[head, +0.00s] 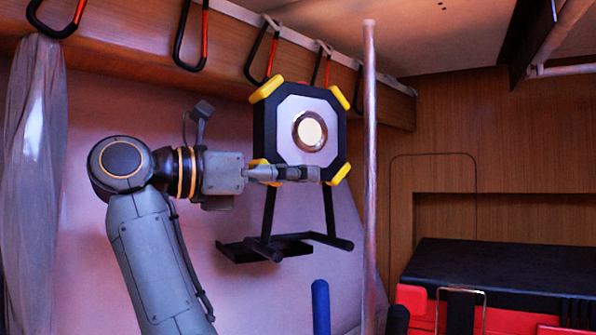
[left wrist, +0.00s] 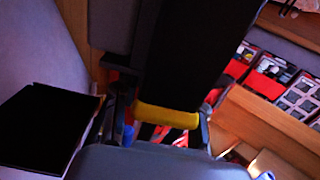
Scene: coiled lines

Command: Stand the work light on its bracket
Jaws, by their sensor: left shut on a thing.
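The work light (head: 285,130) is a black square block with yellow corner bumpers, a pale face and a round lamp. It is upright in the head view, with black legs below it. My left gripper (head: 308,173) is at its lower edge. In the left wrist view a yellow bumper of the work light (left wrist: 167,115) lies between the fingers, which are shut on the light. A black ledge, seemingly the bracket (head: 236,252), is behind and below the legs. I cannot tell whether the legs touch it. My right gripper is out of view.
A pale vertical pole (head: 369,150) stands close to the right of the light. A wooden rail with carabiners (head: 192,35) runs above. A black-topped red case (head: 500,275) is at lower right. A blue rod end (head: 320,305) rises below the light.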

